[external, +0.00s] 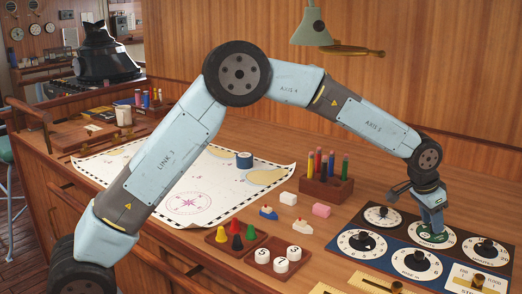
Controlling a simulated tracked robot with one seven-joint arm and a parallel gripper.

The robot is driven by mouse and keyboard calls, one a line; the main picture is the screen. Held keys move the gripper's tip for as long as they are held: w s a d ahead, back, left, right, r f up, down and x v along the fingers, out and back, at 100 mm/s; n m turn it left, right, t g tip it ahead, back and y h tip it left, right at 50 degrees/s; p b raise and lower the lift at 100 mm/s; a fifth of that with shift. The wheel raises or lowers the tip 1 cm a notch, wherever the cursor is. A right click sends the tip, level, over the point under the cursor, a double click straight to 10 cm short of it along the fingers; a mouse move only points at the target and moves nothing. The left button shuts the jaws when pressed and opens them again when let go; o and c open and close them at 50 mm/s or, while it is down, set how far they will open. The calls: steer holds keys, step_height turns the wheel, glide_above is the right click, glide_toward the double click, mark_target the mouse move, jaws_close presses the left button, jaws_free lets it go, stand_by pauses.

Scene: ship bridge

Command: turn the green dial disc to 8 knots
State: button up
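The fingers hide the disc's middle and any knob there. I cannot tell whether they are closed on it. The numbers on this dial and the pointer's setting are too small or hidden to read.
Other dials with black knobs stand close around: back left (383,216), back right (486,250), front left (362,243) and front middle (415,264). A wooden block of coloured pencils (326,188) stands behind left. A chart (190,203) covers the left desk.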

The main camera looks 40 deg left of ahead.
steer(key=shift+o, duration=0.9)
steer(key=v, duration=1.3)
steer(key=shift+r, duration=0.3)
steer(key=shift+s+a, duration=0.1)
